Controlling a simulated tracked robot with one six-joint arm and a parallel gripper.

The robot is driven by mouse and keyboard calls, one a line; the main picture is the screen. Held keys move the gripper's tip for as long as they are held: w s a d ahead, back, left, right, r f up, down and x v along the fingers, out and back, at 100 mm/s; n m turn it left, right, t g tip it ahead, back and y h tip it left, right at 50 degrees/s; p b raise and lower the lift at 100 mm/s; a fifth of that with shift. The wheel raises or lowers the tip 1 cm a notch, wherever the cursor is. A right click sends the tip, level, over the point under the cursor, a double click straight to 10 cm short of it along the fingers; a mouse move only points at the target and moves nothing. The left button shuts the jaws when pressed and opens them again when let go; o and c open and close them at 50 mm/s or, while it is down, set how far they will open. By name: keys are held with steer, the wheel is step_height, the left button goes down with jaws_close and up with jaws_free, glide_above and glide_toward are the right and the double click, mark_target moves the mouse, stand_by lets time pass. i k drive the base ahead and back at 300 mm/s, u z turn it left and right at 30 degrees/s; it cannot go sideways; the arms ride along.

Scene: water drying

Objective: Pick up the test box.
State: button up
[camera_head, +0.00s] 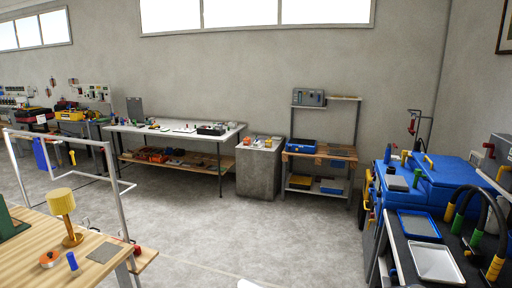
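No thing here is clearly marked as the test box. A grey box with dark and blue parts on its front (308,97) stands on the upper shelf of the rack by the back wall. A blue open box (301,145) sits on the wooden shelf below it. I cannot tell whether either is the test box. My gripper is not in view. A small white shape shows at the bottom edge, too cut off to identify.
A wooden table (30,262) with a yellow lamp (64,208) is at front left. A white workbench (165,129) and a grey cabinet (259,170) stand at the back. A blue machine (428,190) and trays (437,263) fill the right. The middle floor is clear.

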mark_target(257, 145)
steer(key=u, duration=0.1)
steer(key=i, duration=2.5)
steer(key=u, duration=0.2)
steer(key=i, duration=3.4)
steer(key=u, duration=0.05)
